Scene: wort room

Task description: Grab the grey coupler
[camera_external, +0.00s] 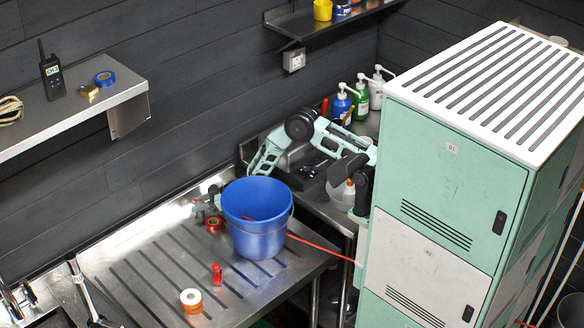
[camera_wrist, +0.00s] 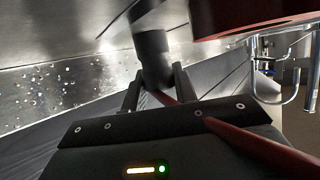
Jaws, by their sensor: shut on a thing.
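The grey coupler (camera_wrist: 153,58), a dark cylindrical piece, is between my gripper's two fingers (camera_wrist: 156,82) in the wrist view. My gripper is shut on it, low beside a shiny metal surface. In the external view my arm comes from behind the green lockers and reaches down behind the blue bucket (camera_external: 257,230). The bucket hides most of my gripper and the coupler there; only dark and grey parts show at its left edge.
Red tape (camera_external: 213,224), a red clip-like piece (camera_external: 217,273) and an orange-white roll (camera_external: 191,300) lie on the ridged drainboard (camera_external: 140,265). A red hose (camera_external: 320,246) runs right of the bucket; a red strip (camera_wrist: 260,150) crosses my gripper's body. Green lockers (camera_external: 455,190) stand at right.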

